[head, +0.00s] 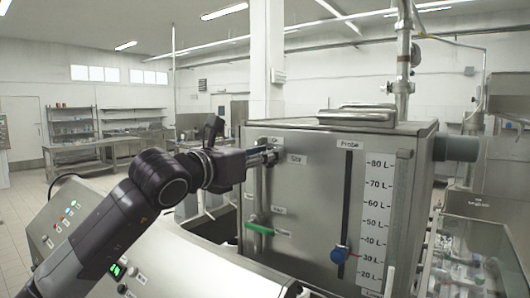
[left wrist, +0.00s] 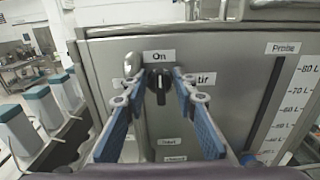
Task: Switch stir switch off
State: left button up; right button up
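The stir switch is a small black knob (left wrist: 159,82) on the tank's steel front, below an "On" label (left wrist: 158,56) and left of the "Stir" label (left wrist: 205,79), which my finger partly covers. The knob's grip stands roughly upright. My left gripper (left wrist: 160,98) is open, with one blue finger pad on each side of the knob and a gap on both sides. In the head view the left gripper (head: 266,156) reaches the upper left of the tank front (head: 310,205) and hides most of the knob. My right gripper is not in view.
A green-handled valve (head: 259,228) sits below the switch. A blue probe knob (head: 339,255) is in a slot beside the litre scale (head: 374,220). A glass-sided bin (head: 480,235) stands at right. Teal-capped containers (left wrist: 38,110) stand left of the tank.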

pick_arm(q)
grip_shut()
jog(key=shift+w+a+f+n+b, duration=0.1)
jog(key=shift+a+f+n+b, duration=0.1)
jog(key=shift+n+b, duration=2.8)
jog(key=shift+w+a+f+n+b, duration=0.15)
jog(key=shift+f+n+b, duration=0.1)
jog(key=shift+n+b, duration=2.75)
jog(key=shift+w+a+f+n+b, duration=0.1)
jog(key=shift+f+n+b, duration=0.1)
jog(key=shift+n+b, duration=2.75)
grip_release()
